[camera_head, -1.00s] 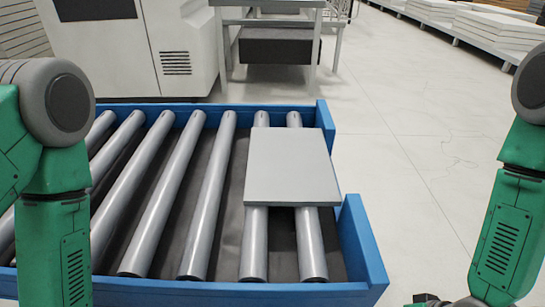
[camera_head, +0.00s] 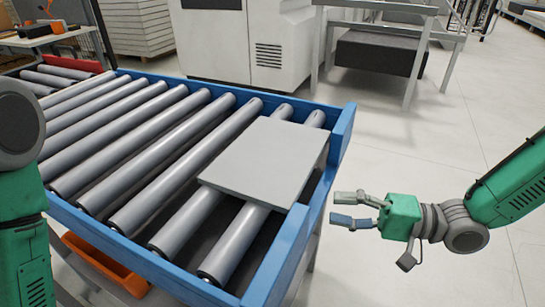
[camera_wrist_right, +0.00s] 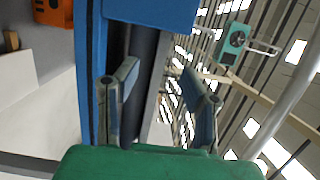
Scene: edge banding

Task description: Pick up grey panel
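The grey panel (camera_head: 267,160) lies flat across the rollers at the right end of the blue-framed conveyor. Its near right edge is close to the side rail. My right gripper (camera_head: 337,208) is just right of the conveyor, apart from the panel, with its fingers spread and pointing left. In the right wrist view the open, empty fingers (camera_wrist_right: 160,95) face the blue frame and a dark roller gap. I cannot make out the panel for sure there. My left arm shows at the left edge of the head view; its gripper is out of view.
The blue conveyor rail (camera_head: 285,255) stands between my right gripper and the rollers (camera_head: 185,165). An orange bin (camera_head: 105,265) sits below the conveyor. A white machine (camera_head: 245,45) and a metal frame stand behind. The floor to the right is clear.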

